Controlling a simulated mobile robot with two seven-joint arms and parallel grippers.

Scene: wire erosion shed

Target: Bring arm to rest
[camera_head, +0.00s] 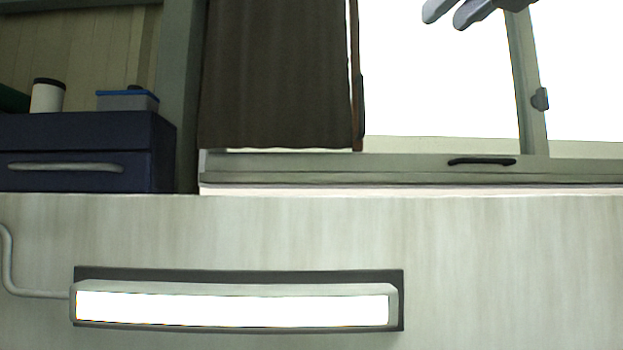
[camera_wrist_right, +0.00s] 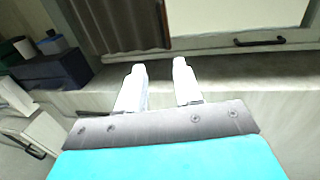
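My right gripper (camera_head: 447,17) shows at the top edge of the head view, right of centre, in front of the bright window (camera_head: 440,80). Only its grey fingertips show there, pointing down and to the left. In the right wrist view the two pale fingers of the right gripper (camera_wrist_right: 159,66) stand apart with nothing between them, so it is open and empty. My left gripper is in neither view.
A dark curtain (camera_head: 275,75) hangs beside the window. A dark blue drawer cabinet (camera_head: 75,135) at left carries a white cup (camera_head: 47,96) and a blue-lidded box (camera_head: 127,101). A lit lamp (camera_head: 235,306) is on the pale wall (camera_head: 500,260) below.

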